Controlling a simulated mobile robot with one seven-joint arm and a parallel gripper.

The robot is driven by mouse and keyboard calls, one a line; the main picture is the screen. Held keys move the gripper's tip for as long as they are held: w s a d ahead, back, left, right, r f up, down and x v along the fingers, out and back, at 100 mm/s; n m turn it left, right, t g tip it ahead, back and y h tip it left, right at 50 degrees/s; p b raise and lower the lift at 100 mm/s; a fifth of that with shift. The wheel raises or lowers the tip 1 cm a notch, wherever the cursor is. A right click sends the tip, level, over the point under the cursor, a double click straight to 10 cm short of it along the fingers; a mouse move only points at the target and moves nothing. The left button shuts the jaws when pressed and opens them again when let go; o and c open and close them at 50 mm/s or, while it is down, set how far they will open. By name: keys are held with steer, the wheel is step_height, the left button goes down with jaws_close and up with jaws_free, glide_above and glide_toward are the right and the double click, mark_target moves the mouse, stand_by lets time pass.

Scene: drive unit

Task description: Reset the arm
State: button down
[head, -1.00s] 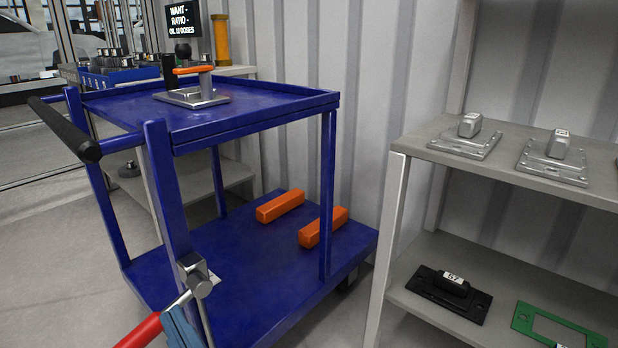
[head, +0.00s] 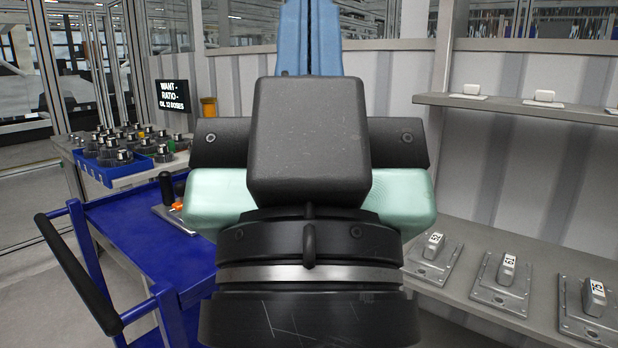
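My gripper (head: 309,35) fills the middle of the head view, seen from behind and close up. Its black housing and pale green body stand above a black wrist with a silver band. Two light blue fingers point up and lie side by side with only a seam between them, so it looks shut. The fingertips run up to the top edge of the picture, and nothing is seen held between them. The gripper hides the right part of the blue cart (head: 135,215) and the wall behind.
A lever with an orange part (head: 176,205) is on the cart, partly hidden. A blue tray (head: 108,172) of metal parts stands behind it, near a black sign (head: 172,95). At right, the grey shelf (head: 455,300) bears numbered metal plates; an upper shelf (head: 520,108) holds small white-topped pieces.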

step_height(320, 180, up, 26)
steer(key=p, duration=2.4)
